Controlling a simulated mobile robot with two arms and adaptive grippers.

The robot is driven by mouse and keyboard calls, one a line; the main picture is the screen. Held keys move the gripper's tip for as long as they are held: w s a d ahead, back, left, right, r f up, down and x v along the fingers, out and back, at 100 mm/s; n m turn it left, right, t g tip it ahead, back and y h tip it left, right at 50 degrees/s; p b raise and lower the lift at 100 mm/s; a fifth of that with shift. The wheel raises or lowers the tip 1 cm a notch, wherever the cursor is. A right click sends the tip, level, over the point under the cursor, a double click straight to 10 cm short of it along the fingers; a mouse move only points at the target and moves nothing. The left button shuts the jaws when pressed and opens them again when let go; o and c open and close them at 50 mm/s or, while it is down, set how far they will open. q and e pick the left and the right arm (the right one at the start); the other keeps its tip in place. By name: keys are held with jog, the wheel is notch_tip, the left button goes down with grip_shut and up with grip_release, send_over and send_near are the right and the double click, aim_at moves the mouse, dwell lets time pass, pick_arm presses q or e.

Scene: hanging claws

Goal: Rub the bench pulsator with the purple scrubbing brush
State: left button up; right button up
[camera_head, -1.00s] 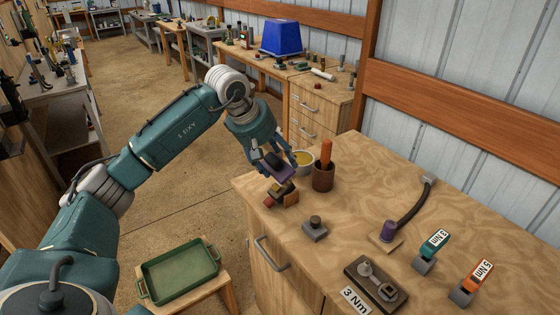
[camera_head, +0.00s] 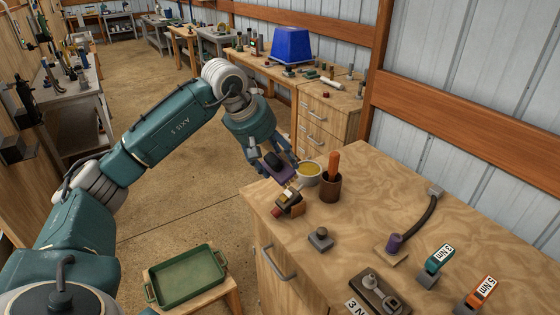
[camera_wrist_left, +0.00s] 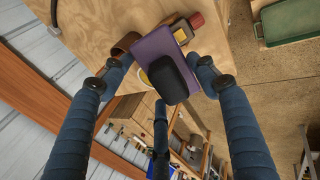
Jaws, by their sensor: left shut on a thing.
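My left gripper (camera_head: 277,160) is shut on the purple scrubbing brush (camera_head: 274,171), holding it by its black handle (camera_wrist_left: 172,78) over the near-left corner of the bench. The purple brush body (camera_wrist_left: 155,50) is a flat slab; its underside is hidden. A small block-shaped device with a red end (camera_head: 288,204), probably the bench pulsator, sits just below the brush. In the left wrist view it (camera_wrist_left: 183,33) is partly covered by the brush. I cannot tell whether the two touch. My right gripper is not in view.
A cup with yellow contents (camera_head: 311,170) and a brown pot with an orange handle (camera_head: 330,187) stand close behind. A grey knobbed block (camera_head: 320,239), a purple-ended hose (camera_head: 395,243) and tagged tools (camera_head: 438,259) are to the right. A green tray (camera_head: 187,273) is below left.

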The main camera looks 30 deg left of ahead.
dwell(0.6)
pick_arm(q)
jog(key=shift+w+d+f+b, duration=0.15)
jog(key=shift+w+f+b, duration=0.15)
jog(key=shift+f, duration=0.25)
jog(key=shift+b+x, duration=0.75)
jog(key=shift+x, duration=2.05)
jog(key=shift+w, duration=0.15)
jog(key=shift+b+x, duration=0.55)
jog(key=shift+x, duration=0.4)
